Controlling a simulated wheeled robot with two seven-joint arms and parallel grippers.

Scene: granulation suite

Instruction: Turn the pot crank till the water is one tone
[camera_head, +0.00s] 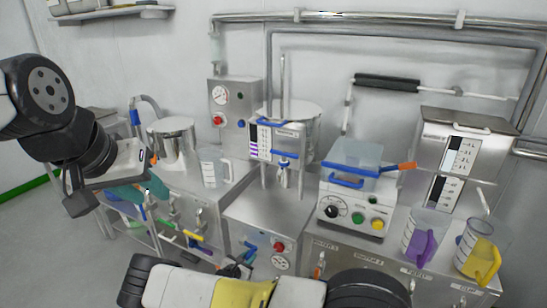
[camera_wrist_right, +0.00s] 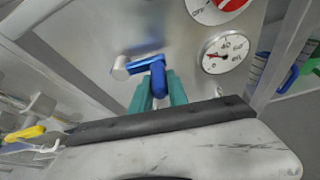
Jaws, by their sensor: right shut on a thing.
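The blue crank (camera_wrist_right: 150,67) with a grey end knob sits on a steel front panel; it also shows in the head view (camera_head: 250,246). My right gripper (camera_wrist_right: 158,84) has its teal fingers shut on the blue crank. In the head view its fingers are mostly hidden behind my right arm. Above that panel stands a steel pot (camera_head: 301,117) with a sight window (camera_head: 265,141) showing purple and pale bands, so the water does not look one tone. My left gripper (camera_head: 142,193) is raised at the left, away from the pot; its finger gap is unclear.
A round gauge (camera_wrist_right: 226,52) and a red-marked dial lie close to the crank. A clear jug (camera_head: 213,167) stands left of the pot.

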